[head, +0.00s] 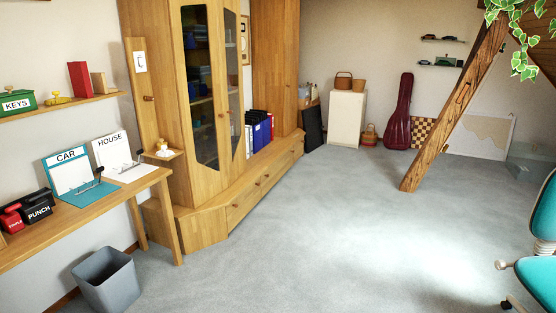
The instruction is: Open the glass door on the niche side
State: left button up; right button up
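A wooden cabinet with glass doors stands against the left wall. Its wide glass door (200,95) faces the room at the front. A narrower glass door (234,75) sits to its right, beside the open niche (259,88). Both doors look shut, and shelves with books show dimly behind the glass. Neither of my grippers is in view.
Binders (258,131) stand in the niche above a low drawer base (262,183). A desk (85,215) and a grey bin (106,282) are at the left. A slanted timber brace (455,105) and teal chair (540,265) are at the right. The carpet (320,220) between is clear.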

aim_at(237, 164)
jog(key=i, duration=2.15)
jog(key=i+l, duration=0.1)
jog(key=i, duration=2.05)
jog(key=j+u, duration=0.05)
jog(key=j, duration=0.05)
